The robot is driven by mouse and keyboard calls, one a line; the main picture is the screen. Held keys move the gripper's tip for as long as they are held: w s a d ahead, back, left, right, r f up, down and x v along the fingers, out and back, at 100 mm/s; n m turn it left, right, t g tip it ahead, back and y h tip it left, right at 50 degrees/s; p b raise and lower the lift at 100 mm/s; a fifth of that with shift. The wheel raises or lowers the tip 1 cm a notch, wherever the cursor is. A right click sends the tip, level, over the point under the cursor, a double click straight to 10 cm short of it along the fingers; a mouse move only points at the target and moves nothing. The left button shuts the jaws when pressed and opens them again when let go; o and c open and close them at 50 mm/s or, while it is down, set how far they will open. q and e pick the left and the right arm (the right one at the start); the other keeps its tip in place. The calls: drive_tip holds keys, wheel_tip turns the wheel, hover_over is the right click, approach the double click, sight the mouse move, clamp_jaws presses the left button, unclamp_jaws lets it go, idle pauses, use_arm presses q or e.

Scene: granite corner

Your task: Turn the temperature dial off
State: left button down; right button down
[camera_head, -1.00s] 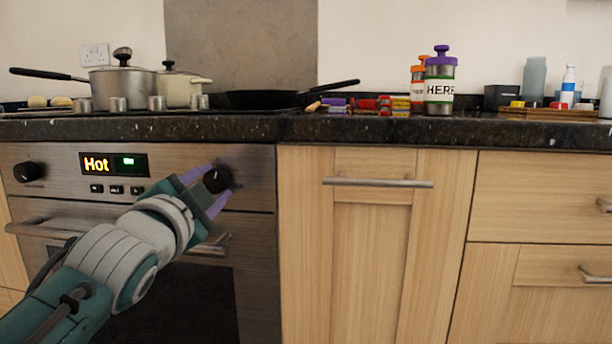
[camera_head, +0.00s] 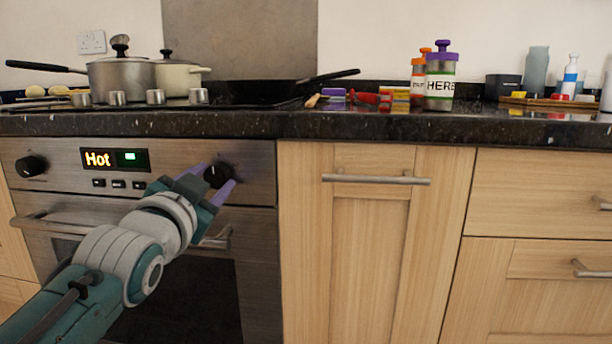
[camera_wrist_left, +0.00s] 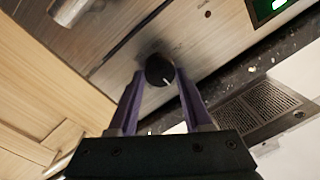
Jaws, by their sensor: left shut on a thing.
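The oven's front panel holds a round black dial (camera_head: 216,176) at its right end, also seen in the left wrist view (camera_wrist_left: 159,71) with a white mark on its face. My left gripper (camera_head: 219,178) is shut on this dial, with its purple fingers on either side; the fingers also show in the left wrist view (camera_wrist_left: 158,85). A second black dial (camera_head: 31,166) sits at the panel's left end. The display (camera_head: 114,159) between them reads "Hot" in orange beside a green light. My right gripper is not in view.
An oven door handle (camera_head: 215,239) runs below the panel, partly behind my left arm. The dark granite counter edge (camera_head: 330,126) juts above. Pots and a black pan (camera_head: 262,93) stand on the hob. A wooden cupboard (camera_head: 375,240) is to the right.

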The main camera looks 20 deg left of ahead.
use_arm(q)
drive_tip(key=shift+c, duration=1.7)
unclamp_jaws()
drive_tip(key=shift+s+d, duration=0.1)
drive_tip(key=shift+s, duration=0.25)
drive_tip(key=p+v, duration=0.3)
drive_tip(key=v, duration=0.6)
drive_tip(key=shift+s, duration=0.1)
